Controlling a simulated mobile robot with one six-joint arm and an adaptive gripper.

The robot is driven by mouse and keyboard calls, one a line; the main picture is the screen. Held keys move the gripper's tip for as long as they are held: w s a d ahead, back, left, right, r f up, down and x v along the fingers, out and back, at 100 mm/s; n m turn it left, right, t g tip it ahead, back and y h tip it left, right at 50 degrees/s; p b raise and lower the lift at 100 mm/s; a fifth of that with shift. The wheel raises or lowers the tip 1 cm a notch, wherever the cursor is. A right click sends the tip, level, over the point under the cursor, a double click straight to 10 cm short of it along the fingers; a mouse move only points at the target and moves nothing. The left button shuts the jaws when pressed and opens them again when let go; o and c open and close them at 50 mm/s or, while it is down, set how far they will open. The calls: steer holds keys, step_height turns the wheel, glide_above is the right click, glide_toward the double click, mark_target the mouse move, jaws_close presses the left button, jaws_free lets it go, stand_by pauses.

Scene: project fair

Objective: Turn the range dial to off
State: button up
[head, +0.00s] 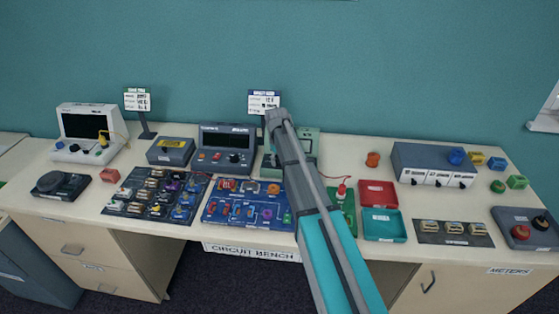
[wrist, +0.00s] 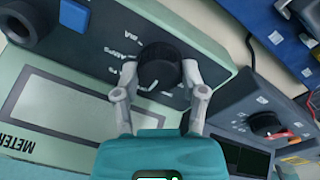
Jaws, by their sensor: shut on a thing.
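The range dial (wrist: 160,66) is a round black knob on the face of a pale green meter (wrist: 62,128) in the wrist view. My gripper (wrist: 160,84) has one finger on each side of the dial and is shut on it. White markings, one reading like AMPS, lie beside the dial; its pointer cannot be made out. The meter has a grey display window and METER lettering. In the head view the meter (head: 311,141) stands at the back of the bench, partly hidden by my arm, which also hides the dial and my fingers.
A dark grey power supply (head: 226,147) stands just left of the meter. In front lie a blue circuit board (head: 247,220) and a dark component tray (head: 115,209). Red (head: 377,187) and teal (head: 384,237) bins and a grey box (head: 435,160) stand to the right.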

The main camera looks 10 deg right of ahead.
steer(key=shift+s, duration=0.1)
steer(key=o, duration=1.2)
steer(key=shift+a, duration=0.1)
steer(key=shift+c, duration=0.2)
steer(key=shift+n, duration=0.4)
